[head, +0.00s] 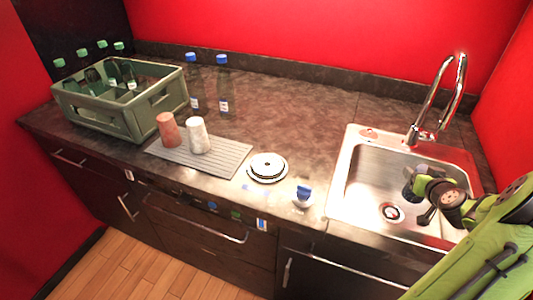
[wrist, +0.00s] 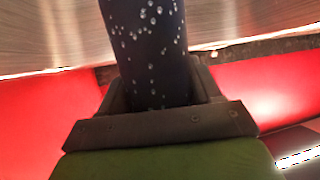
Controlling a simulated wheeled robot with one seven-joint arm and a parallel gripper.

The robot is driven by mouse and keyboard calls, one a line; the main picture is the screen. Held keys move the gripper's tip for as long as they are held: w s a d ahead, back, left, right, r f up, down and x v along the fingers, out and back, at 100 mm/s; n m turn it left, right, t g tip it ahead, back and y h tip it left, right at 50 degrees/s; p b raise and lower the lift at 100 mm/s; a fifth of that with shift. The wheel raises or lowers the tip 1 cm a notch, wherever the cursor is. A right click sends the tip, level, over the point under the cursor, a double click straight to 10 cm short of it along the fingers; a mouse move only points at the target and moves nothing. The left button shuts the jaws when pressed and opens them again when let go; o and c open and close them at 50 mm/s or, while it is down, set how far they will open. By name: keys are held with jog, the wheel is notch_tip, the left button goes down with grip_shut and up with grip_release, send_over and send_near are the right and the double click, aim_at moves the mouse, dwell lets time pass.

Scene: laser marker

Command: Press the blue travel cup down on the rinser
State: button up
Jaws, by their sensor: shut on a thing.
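The blue travel cup (wrist: 150,50) fills the middle of the wrist view as a very dark blue cylinder covered in water droplets. My gripper (wrist: 160,100) is shut on it, with a dark finger on either side. In the head view my gripper (head: 428,196) is over the right part of the sink, and a dark rounded shape at its left looks like the cup (head: 409,184). The cup's ends are hidden or cut off. A round white disc with a dark ring, which looks like the rinser (head: 267,167), sits on the counter left of the sink, apart from the cup.
The steel sink (head: 345,200) has a tall curved faucet (head: 437,100) behind it. A small blue-topped white item (head: 303,195) stands near its left edge. Two cups (head: 198,137) stand on a ribbed mat (head: 225,158). A green crate (head: 130,115) and two bottles (head: 223,88) stand farther left.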

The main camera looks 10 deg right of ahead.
jog(key=shift+r+p, duration=2.5)
jog(key=shift+r, duration=2.1)
jog(key=shift+f, duration=0.1)
